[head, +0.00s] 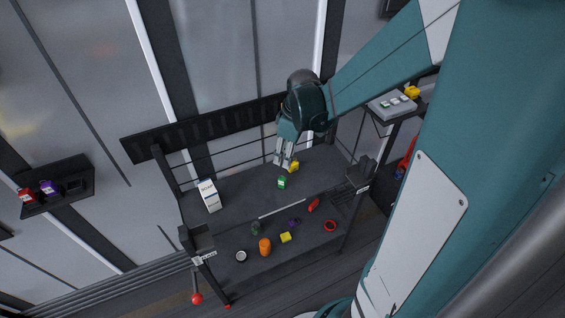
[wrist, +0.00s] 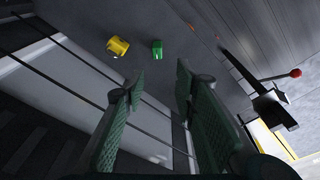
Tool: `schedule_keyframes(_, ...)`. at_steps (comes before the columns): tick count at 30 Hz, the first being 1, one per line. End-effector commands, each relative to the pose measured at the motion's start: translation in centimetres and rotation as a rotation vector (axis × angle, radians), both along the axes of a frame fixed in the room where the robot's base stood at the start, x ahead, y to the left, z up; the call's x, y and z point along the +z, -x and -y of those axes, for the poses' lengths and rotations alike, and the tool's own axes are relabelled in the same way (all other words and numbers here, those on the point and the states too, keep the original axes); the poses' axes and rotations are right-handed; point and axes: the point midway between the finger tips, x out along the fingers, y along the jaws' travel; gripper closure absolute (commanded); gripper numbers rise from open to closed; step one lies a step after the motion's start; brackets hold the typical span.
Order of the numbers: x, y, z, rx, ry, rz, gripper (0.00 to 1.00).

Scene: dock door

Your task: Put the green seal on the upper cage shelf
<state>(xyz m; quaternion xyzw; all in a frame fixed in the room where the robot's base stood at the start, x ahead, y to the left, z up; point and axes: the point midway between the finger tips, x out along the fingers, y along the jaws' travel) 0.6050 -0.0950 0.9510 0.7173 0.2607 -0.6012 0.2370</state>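A small bright green piece with a pale label, which looks like the green seal (head: 282,182), lies on the dark bench top (head: 240,200), just below my gripper in the head view. It also shows in the wrist view (wrist: 157,49), beyond the fingertips and apart from them. My gripper (head: 285,163) is over the back part of the bench. In the wrist view its two green fingers (wrist: 160,80) stand apart with nothing held between them.
A yellow piece (head: 294,166) lies close beside the green one. A white carton (head: 209,195) stands left. An orange canister (head: 265,246), yellow block (head: 286,237) and red ring (head: 330,226) sit near the front. Wall shelves hang left (head: 75,190) and right (head: 405,112).

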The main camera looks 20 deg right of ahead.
Motion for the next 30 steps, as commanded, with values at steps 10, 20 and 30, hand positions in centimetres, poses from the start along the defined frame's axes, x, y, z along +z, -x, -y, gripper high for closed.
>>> schedule_keyframes(10,4.8,2.4,-2.2,-0.129,0.009,0.069,0.71)
schedule_keyframes(20,8.7,5.0,-4.1,-0.256,0.0,0.141,0.71)
schedule_keyframes(30,12.0,8.0,-5.8,-0.382,-0.025,0.218,0.71)
